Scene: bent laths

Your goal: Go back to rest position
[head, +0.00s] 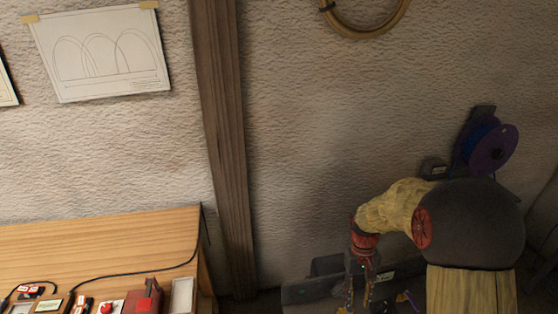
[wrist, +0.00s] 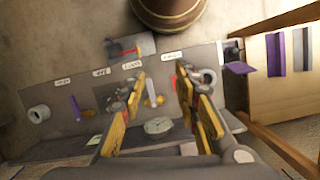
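My gripper (head: 362,299) hangs low at the bottom of the head view, below my tan arm. In the wrist view my gripper (wrist: 160,75) has its two yellow-padded fingers spread apart. Nothing is held between them. Beyond the fingers lies a grey labelled board (wrist: 70,89) with small items on it, apart from the fingers as far as I can tell.
A wooden table (head: 110,240) with small red items and a black cable stands at the left. A wooden post (head: 225,140) runs down the wall beside it. A purple spool (head: 492,150) is at the right. A brown round thing (wrist: 168,12) stands behind the board.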

